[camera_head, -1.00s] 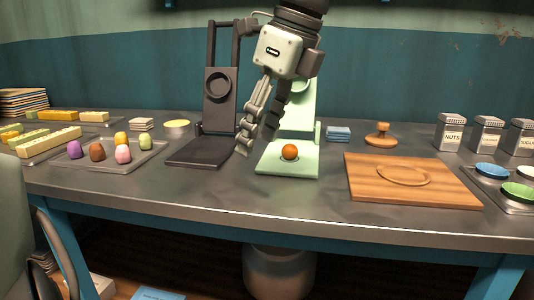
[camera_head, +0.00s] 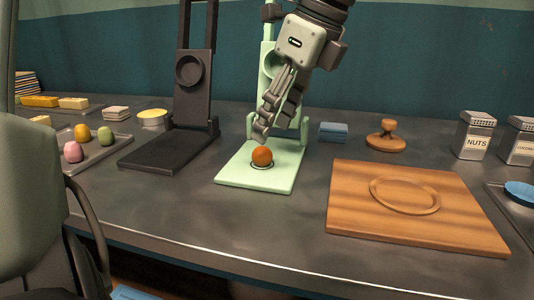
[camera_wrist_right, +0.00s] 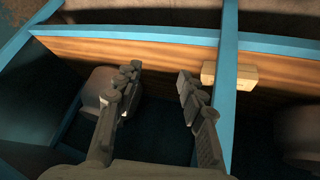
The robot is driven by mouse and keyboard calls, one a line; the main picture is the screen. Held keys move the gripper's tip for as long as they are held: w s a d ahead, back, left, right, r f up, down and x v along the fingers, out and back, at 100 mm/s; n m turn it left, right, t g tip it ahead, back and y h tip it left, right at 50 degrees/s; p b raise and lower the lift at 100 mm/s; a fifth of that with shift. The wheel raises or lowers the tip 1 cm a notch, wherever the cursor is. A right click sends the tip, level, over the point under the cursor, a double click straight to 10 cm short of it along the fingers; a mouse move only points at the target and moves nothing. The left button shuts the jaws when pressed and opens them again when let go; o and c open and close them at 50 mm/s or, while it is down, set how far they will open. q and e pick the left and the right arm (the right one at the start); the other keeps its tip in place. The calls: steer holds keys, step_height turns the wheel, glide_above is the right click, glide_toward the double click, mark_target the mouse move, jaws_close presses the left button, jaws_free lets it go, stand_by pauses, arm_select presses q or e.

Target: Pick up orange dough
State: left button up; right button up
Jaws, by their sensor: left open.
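The orange dough (camera_head: 262,156) is a small ball resting on the base plate of the light green press (camera_head: 240,172). My left gripper (camera_head: 266,132) reaches down from the top in the head view, in front of the press's upright. It is open, and its fingertips appear just above the dough. Whether they touch it I cannot tell. My right gripper (camera_wrist_right: 158,78) shows in the right wrist view with its fingers apart and nothing between them.
A black press (camera_head: 165,150) stands left of the green one. A wooden board (camera_head: 350,215) with a round groove lies to the right, with a wooden stamp (camera_head: 386,138) behind it. A tray (camera_head: 105,151) of coloured dough balls is at left. The front table is clear.

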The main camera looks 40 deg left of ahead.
mark_target(265, 148)
arm_select(q)
steer(key=x, duration=0.5)
steer(key=shift+s+f, duration=0.15)
steer(key=shift+f, duration=0.1)
steer(key=shift+c, duration=0.3)
steer(key=c, duration=1)
steer(key=shift+r, duration=0.1)
steer(key=shift+c, duration=0.2)
